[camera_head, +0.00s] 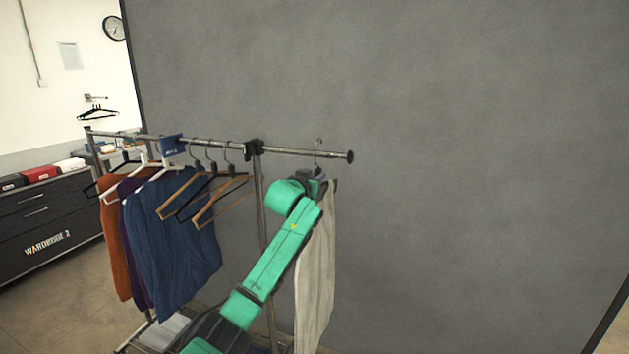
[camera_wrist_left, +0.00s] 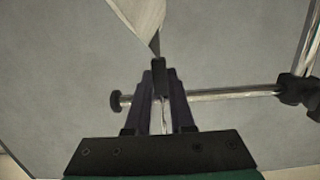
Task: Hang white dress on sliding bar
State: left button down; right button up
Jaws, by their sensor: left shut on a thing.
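The white dress (camera_head: 316,275) hangs down from a hanger beside my green left arm, partly hidden by it. My left gripper (camera_head: 318,178) is shut on the hanger's upper part, just below the sliding bar (camera_head: 292,151). The hanger's hook (camera_head: 318,146) rises to the bar's height near its free right end; I cannot tell whether it sits over the bar or in front of it. In the left wrist view my left gripper (camera_wrist_left: 159,82) is shut around a dark hanger part, a piece of pale cloth (camera_wrist_left: 140,18) shows beyond, and the bar (camera_wrist_left: 230,93) passes behind the fingers.
The bar ends in a dark knob (camera_head: 350,157) and joins the rack at a black clamp (camera_head: 253,148). Several empty hangers (camera_head: 205,190) and orange, purple and blue garments (camera_head: 172,250) hang left of the clamp. A grey wall (camera_head: 460,170) stands behind; the right side is clear.

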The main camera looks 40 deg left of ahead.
pick_arm(q)
jog(key=shift+r+x, duration=0.15)
jog(key=shift+x, duration=0.9)
jog(key=shift+r+x, duration=0.1)
jog(key=shift+x, duration=0.9)
jog(key=shift+w, duration=0.15)
jog(key=shift+f, duration=0.1)
jog(key=shift+f+b, duration=1.3)
jog(key=shift+f, duration=0.65)
jog(key=c, duration=0.7)
grip_release()
jog(key=shift+d+f, duration=0.1)
